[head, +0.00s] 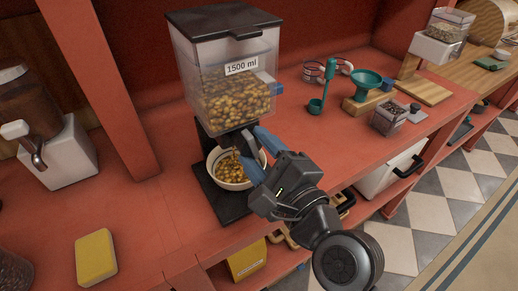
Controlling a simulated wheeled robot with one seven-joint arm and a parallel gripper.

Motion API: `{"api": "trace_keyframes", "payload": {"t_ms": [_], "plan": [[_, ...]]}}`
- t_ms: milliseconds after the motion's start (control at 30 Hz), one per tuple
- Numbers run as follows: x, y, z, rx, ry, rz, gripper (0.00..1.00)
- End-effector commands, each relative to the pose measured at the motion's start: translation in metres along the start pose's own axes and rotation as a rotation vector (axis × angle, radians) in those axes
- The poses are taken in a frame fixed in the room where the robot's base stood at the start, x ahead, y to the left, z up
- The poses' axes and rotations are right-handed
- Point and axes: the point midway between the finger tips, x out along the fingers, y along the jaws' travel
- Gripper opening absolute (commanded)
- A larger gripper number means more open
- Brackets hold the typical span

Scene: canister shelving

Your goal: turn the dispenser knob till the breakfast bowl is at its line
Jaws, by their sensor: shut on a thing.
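The dispenser (215,55) stands on the red shelf, a clear hopper with a black lid, a "1500 ml" label and golden cereal inside. Its knob is hidden behind my gripper. The breakfast bowl (213,161) sits on the black base under the spout, pale with a dark line near its rim. Golden cereal lies in the bowl, and some appears to be falling from the spout. Whether the cereal touches the line is too small to tell. My gripper (258,146), with blue fingers, is shut on the knob at the dispenser's front, just above the bowl's right side.
A yellow sponge-like block (96,257) lies at the front left. A white dispenser (68,152) stands at the far left. A green ladle (317,104), a green funnel (368,80) and a small clear canister (388,118) stand to the right. Red uprights frame the bay.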

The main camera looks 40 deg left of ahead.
Motion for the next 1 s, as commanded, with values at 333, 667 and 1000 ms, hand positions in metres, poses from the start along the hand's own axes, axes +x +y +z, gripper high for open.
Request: {"api": "trace_keyframes", "payload": {"t_ms": [333, 667, 1000], "plan": [[-0.0001, -0.0006, -0.0007, 0.049, 0.002, -0.002, 0.18], [-0.0002, -0.0007, -0.0010, 0.049, 0.002, -0.002, 0.51], [-0.0001, -0.0001, -0.0005, 0.049, 0.001, 0.000, 0.74]]}}
